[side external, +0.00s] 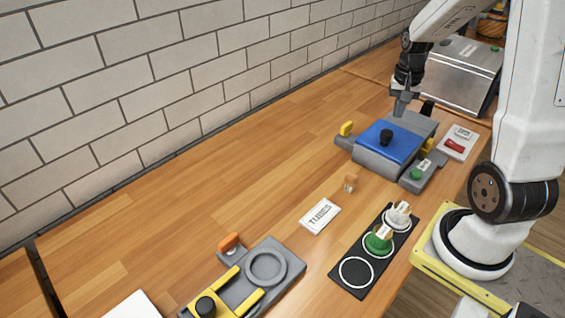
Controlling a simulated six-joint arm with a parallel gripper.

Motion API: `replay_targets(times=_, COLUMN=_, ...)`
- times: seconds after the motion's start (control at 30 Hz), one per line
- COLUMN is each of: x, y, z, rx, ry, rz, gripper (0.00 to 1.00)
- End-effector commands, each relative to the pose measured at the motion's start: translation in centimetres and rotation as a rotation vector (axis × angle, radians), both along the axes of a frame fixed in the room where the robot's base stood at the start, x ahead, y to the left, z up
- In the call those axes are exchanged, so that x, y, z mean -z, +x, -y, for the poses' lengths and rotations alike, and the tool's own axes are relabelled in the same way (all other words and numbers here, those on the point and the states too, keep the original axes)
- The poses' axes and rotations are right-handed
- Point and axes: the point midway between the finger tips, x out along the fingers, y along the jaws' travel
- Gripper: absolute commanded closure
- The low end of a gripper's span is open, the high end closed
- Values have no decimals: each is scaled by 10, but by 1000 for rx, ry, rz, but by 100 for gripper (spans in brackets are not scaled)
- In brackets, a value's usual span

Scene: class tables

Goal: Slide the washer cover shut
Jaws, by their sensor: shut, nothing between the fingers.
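A grey box-like device (376,161) stands at the back right of the table. I take it for the washer, though I cannot read a label on it. Whether an opening shows there is too small to tell. My gripper (401,108) is shut and empty, pointing down beside the blue cover's back edge, beyond the knob. I cannot tell whether it touches the device.
Yellow parts (346,128) flank the device. A grey fixture (266,268) with yellow rails and a round recess stands in front. A black rack (356,272) holds a green and a white item. A "TUBES" card (320,216) lies mid-table. A metal box (458,75) stands behind.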

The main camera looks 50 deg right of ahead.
Motion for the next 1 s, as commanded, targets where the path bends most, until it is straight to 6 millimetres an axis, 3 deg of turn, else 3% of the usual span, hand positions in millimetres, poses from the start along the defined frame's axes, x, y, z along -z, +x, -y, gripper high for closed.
replay_targets(times=0.5, x=-27, y=0, z=0, rx=0, ry=-1, rz=2, gripper=100)
replay_targets(times=1.0, x=-26, y=3, z=-6, rx=-25, ry=-3, rz=4, gripper=100)
